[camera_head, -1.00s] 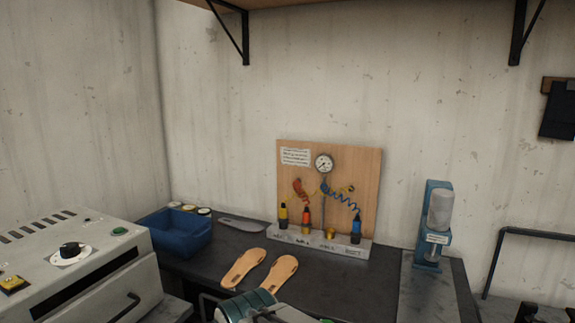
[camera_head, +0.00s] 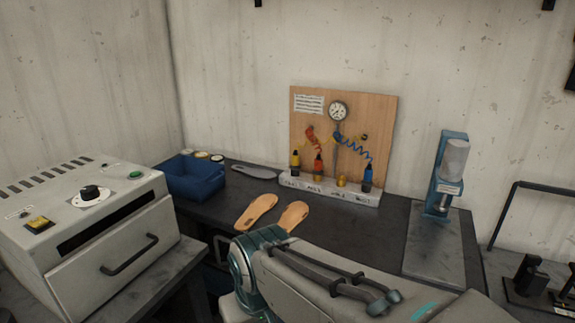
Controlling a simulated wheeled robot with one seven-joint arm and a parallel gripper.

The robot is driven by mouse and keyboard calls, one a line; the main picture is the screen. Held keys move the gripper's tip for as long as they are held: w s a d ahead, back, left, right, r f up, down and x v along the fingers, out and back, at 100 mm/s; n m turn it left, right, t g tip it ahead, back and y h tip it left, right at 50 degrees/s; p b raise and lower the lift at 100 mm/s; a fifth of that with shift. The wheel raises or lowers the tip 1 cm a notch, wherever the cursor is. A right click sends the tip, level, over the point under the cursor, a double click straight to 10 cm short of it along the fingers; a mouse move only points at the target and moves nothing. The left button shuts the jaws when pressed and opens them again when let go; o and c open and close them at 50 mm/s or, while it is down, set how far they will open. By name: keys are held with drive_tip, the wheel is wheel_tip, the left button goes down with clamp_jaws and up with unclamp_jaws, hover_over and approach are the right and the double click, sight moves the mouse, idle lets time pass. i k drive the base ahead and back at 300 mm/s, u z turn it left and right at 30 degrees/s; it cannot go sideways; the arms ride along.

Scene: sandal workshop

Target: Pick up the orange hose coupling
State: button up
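The orange hose coupling (camera_head: 318,165) stands upright on the pale labelled strip (camera_head: 330,190) at the foot of a wooden board. A coiled orange hose (camera_head: 311,138) hangs above it. A yellow coupling (camera_head: 295,162) stands to its left. A short brass-coloured fitting (camera_head: 341,180) and a blue coupling (camera_head: 367,176) stand to its right. My arm shows at the bottom centre and right, in front of the bench. My gripper is not in view.
The wooden board (camera_head: 376,115) carries a gauge (camera_head: 338,111). Two tan soles (camera_head: 256,211) lie on the dark bench in front. A blue bin (camera_head: 192,180) stands at left, beside a grey machine (camera_head: 90,235). A blue press (camera_head: 446,175) stands at right.

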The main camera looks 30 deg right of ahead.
sight(318, 161)
drive_tip(key=u, duration=0.05)
drive_tip(key=i, duration=0.55)
drive_tip(key=z, duration=0.7)
drive_tip(key=i, duration=0.7)
drive_tip(key=z, duration=0.8)
